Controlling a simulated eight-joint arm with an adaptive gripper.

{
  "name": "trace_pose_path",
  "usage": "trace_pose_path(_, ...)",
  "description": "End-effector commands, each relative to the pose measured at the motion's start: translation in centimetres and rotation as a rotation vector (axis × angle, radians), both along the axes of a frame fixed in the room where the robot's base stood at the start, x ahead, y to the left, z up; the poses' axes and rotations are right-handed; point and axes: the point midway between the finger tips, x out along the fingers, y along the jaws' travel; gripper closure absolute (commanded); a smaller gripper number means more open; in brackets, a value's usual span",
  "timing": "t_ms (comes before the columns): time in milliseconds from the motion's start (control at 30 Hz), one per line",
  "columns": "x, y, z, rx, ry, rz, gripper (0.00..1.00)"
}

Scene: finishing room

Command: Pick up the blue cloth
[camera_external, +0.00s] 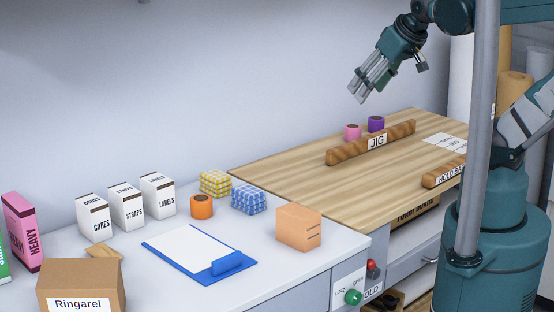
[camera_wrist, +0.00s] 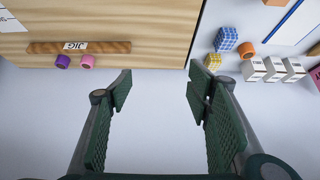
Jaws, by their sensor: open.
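The blue cloth (camera_external: 249,200) is a folded, blue-and-white checked block on the white counter in the external view, beside a yellow checked cloth (camera_external: 215,183). In the wrist view the blue cloth (camera_wrist: 227,39) is at the upper right, with the yellow cloth (camera_wrist: 213,61) just below it. My gripper (camera_external: 362,94) is in the air above the back of the wooden table, well to the right of the cloth. In the wrist view my gripper (camera_wrist: 158,85) has its fingers wide apart with nothing between them.
An orange roll (camera_external: 202,206), a tan box (camera_external: 298,227) and a blue clipboard (camera_external: 201,252) surround the blue cloth. White cartons (camera_external: 158,195) stand behind. The wooden table (camera_external: 290,172) holds a JIG bar (camera_external: 372,142) and pink (camera_external: 352,132) and purple (camera_external: 376,124) rolls.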

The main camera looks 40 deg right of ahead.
Motion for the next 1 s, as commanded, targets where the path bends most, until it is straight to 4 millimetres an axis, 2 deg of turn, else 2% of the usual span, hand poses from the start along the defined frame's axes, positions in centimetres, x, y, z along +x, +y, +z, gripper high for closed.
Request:
trace_pose_path(100, 0.0, 0.0, 0.0, 0.000, 0.000, 0.000, 0.50)
trace_pose_path(300, 0.0, 0.0, 0.0, 0.000, 0.000, 0.000, 0.28)
trace_pose_path(767, 0.3, 0.2, 0.0, -0.007, 0.006, 0.015, 0.28)
trace_pose_path(1000, 1.7, 1.1, 0.0, -0.042, 0.038, 0.086, 0.28)
